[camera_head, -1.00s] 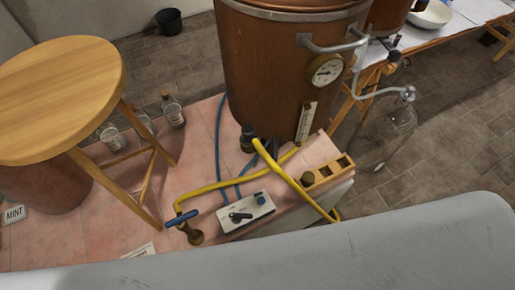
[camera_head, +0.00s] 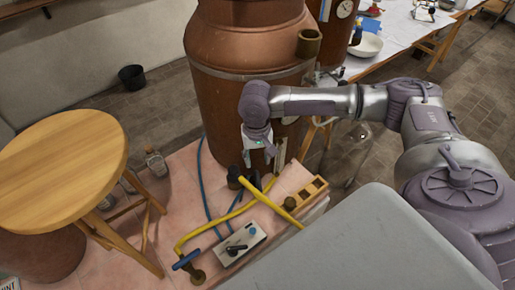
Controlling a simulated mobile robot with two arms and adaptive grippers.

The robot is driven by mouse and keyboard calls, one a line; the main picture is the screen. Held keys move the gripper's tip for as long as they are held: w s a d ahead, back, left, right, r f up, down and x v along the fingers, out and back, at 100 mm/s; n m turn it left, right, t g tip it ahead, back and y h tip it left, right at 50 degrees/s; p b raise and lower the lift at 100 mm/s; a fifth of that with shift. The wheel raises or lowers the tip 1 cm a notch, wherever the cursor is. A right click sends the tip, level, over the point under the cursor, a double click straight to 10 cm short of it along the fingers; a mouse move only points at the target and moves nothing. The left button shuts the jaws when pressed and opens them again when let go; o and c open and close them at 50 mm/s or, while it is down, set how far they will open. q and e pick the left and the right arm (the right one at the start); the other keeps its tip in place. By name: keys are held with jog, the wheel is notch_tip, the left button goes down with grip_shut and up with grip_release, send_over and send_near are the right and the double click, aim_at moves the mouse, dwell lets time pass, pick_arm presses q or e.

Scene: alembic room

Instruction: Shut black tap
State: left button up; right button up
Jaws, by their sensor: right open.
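A dark tap (camera_head: 234,178) sits low at the front of the copper still (camera_head: 240,100), with a yellow hose (camera_head: 262,198) running from beside it. A small white box (camera_head: 240,243) in front carries a black lever (camera_head: 236,249) and a blue knob. I cannot tell for sure which black part is the named tap. My right gripper (camera_head: 259,160) points down just above the dark tap, in front of the still. It is open and looks empty. Its fingers are small and partly blend with the still. My left gripper is not in view.
A round wooden stool (camera_head: 60,165) stands at the left, with glass bottles (camera_head: 156,163) near it. A blue-handled brass valve (camera_head: 187,262) is at the bottom. A wooden rack (camera_head: 305,193) stands right of the hose. A glass flask (camera_head: 352,152) lies behind my right arm.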

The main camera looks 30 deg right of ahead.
aim_at(259, 184)
notch_tip(259, 184, down, 12)
jog(key=p, duration=0.3)
jog(key=shift+s+d+f, duration=0.1)
jog(key=shift+d+f, duration=0.05)
jog(key=shift+f, duration=0.55)
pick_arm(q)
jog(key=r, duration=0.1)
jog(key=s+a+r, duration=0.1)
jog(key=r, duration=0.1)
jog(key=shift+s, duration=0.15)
pick_arm(e)
grip_shut()
